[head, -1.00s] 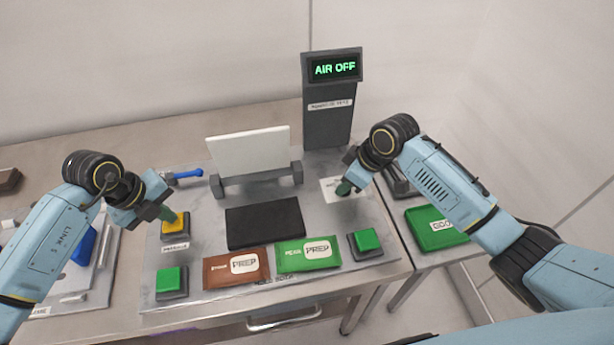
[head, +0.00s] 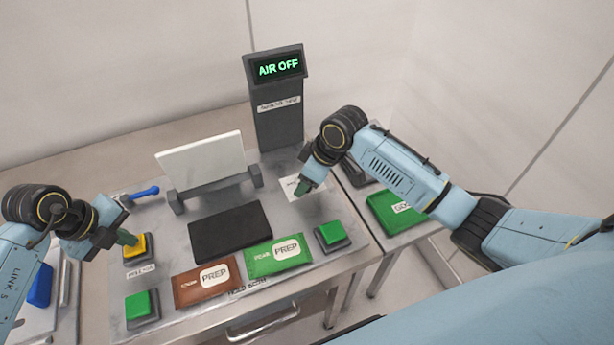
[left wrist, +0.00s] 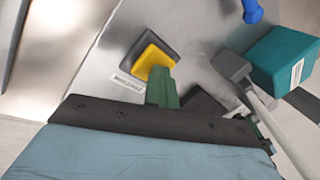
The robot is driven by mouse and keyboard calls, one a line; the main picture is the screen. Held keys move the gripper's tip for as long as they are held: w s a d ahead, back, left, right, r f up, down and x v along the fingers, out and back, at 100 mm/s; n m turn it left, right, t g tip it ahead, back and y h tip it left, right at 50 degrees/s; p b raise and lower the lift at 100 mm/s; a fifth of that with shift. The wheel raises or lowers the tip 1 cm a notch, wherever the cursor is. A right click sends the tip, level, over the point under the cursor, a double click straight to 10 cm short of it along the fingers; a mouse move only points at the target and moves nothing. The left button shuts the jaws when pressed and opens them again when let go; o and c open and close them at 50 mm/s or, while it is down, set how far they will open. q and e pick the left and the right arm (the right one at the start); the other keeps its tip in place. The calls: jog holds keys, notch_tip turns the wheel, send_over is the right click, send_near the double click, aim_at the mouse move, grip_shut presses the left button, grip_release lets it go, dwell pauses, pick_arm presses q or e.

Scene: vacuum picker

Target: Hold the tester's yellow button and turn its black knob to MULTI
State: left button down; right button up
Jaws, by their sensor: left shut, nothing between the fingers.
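The yellow button (head: 135,248) sits on a dark square base at the left of the tester's grey metal plate. My left gripper (head: 127,238) is shut and empty, its green fingertips at the button's top edge. In the left wrist view the green fingertips (left wrist: 161,88) overlap the near edge of the yellow button (left wrist: 151,61); I cannot tell how far it is pressed. My right gripper (head: 304,187) points down over a white label card (head: 290,183) right of the stand. The black knob is not distinguishable there, hidden by the fingers. Whether that gripper is open or shut is unclear.
The display (head: 278,68) reads AIR OFF. A white panel (head: 202,163) stands behind a black pad (head: 230,232). Brown (head: 190,290) and green (head: 262,262) PREP packets lie in front, between green buttons (head: 138,304) (head: 331,234). A teal box (left wrist: 280,58) shows in the wrist view.

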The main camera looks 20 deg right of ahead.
pick_arm(q)
jog(key=shift+s+f, duration=0.3)
jog(key=shift+f, duration=0.1)
pick_arm(e)
jog(key=v, duration=1.2)
pick_arm(q)
jog(key=shift+r, duration=0.1)
pick_arm(e)
jog(key=shift+d+r, duration=0.1)
pick_arm(q)
jog(key=shift+w+a+r+p, duration=0.1)
jog(key=shift+r+p, duration=0.45)
jog(key=shift+p, duration=0.1)
notch_tip(320, 180, up, 7)
jog(key=p, duration=0.5)
jog(key=shift+w, duration=0.15)
pick_arm(e)
notch_tip(320, 180, up, 7)
jog(key=shift+f, duration=0.2)
pick_arm(q)
jog(key=shift+f, duration=0.15)
pick_arm(e)
jog(key=shift+f, duration=0.1)
